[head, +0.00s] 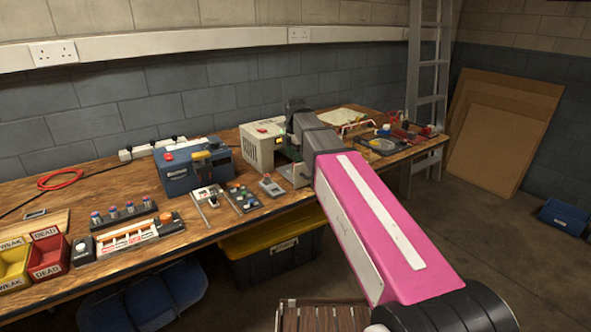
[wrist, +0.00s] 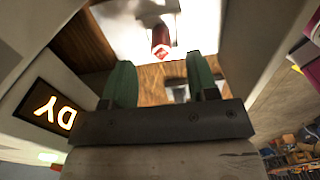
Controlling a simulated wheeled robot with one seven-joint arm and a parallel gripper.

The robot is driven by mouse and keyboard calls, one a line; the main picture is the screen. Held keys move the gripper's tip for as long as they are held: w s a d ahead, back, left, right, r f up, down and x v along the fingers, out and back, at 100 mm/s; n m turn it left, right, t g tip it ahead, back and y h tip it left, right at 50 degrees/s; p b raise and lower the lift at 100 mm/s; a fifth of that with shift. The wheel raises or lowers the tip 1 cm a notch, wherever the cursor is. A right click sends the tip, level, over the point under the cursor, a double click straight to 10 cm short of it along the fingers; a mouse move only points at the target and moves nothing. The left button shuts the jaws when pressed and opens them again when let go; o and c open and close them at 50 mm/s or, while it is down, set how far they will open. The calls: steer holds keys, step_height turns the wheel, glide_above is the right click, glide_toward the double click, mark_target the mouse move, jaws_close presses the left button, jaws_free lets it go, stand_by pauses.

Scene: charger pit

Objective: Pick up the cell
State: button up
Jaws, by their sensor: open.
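A lit sign (wrist: 55,112) ending in "DY" is close at the left of the wrist view, with pale walls on both sides. On the bench (head: 60,302), a blue unit (head: 192,168), a rack of several cells (head: 124,210) and a red bin (head: 48,258) stand left.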

step_height(320, 180, down, 4)
steer(key=shift+d+f, duration=0.1)
steer(key=shift+d, duration=0.05)
steer(key=shift+c, duration=0.4)
jaws_close()
